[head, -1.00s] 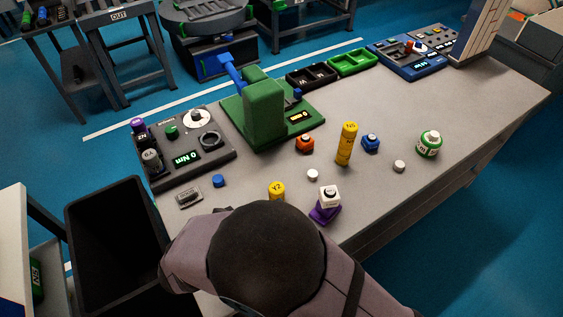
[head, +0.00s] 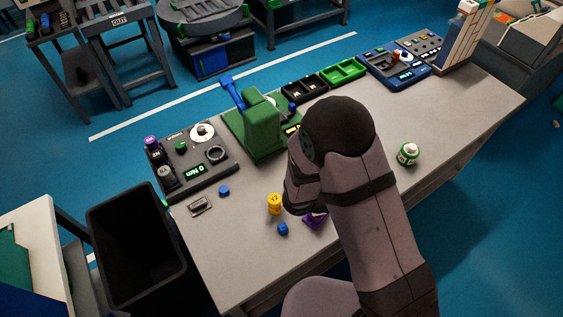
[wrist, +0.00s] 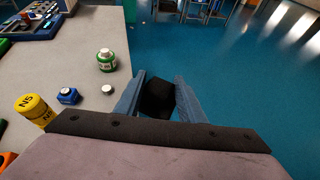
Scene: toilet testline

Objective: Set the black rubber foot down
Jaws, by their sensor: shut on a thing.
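In the wrist view my gripper (wrist: 158,100) has its two blue-grey fingers closed around the black rubber foot (wrist: 157,98), a dark blocky piece. The foot is held in the air and shows against the blue floor, just right of the edge of the grey bench (wrist: 88,125). Its height above the bench or floor cannot be told. In the head view my arm hides both the gripper and the foot.
A green-and-white container (wrist: 106,61), a white cap (wrist: 107,90), a blue part (wrist: 68,96) and a yellow cylinder (wrist: 35,108) stand near the bench edge. A yellow part (head: 274,204), a blue part (head: 283,229) and a purple part (head: 315,219) are near my arm. A black bin (head: 135,250) stands left.

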